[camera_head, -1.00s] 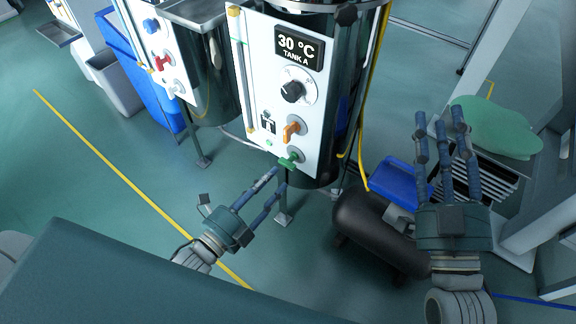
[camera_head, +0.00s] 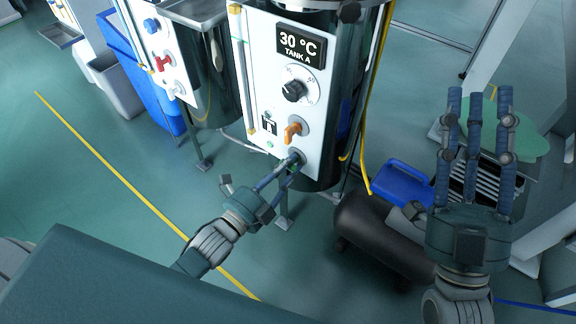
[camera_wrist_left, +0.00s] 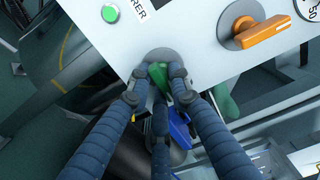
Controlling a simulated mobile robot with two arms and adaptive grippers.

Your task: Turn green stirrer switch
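The green stirrer switch is at the lower right of the white Tank A panel (camera_head: 262,85), mostly hidden by my left gripper in the head view. In the left wrist view the green handle (camera_wrist_left: 157,72) sits on a round grey base between the fingertips. My left gripper (camera_head: 287,163) is at the switch, its fingers on either side of the handle. It also shows in the left wrist view (camera_wrist_left: 156,93). The fingers look spread; firm contact cannot be made out. My right gripper (camera_head: 480,92) is open and empty, off to the right of the panel.
An orange switch (camera_head: 293,131) and a black dial (camera_head: 292,91) sit above the green switch. A green lamp (camera_wrist_left: 110,13) is beside it. A dark cylinder (camera_head: 375,232) and a blue box (camera_head: 405,183) stand on the floor below right. A yellow hose (camera_head: 367,120) hangs beside the tank.

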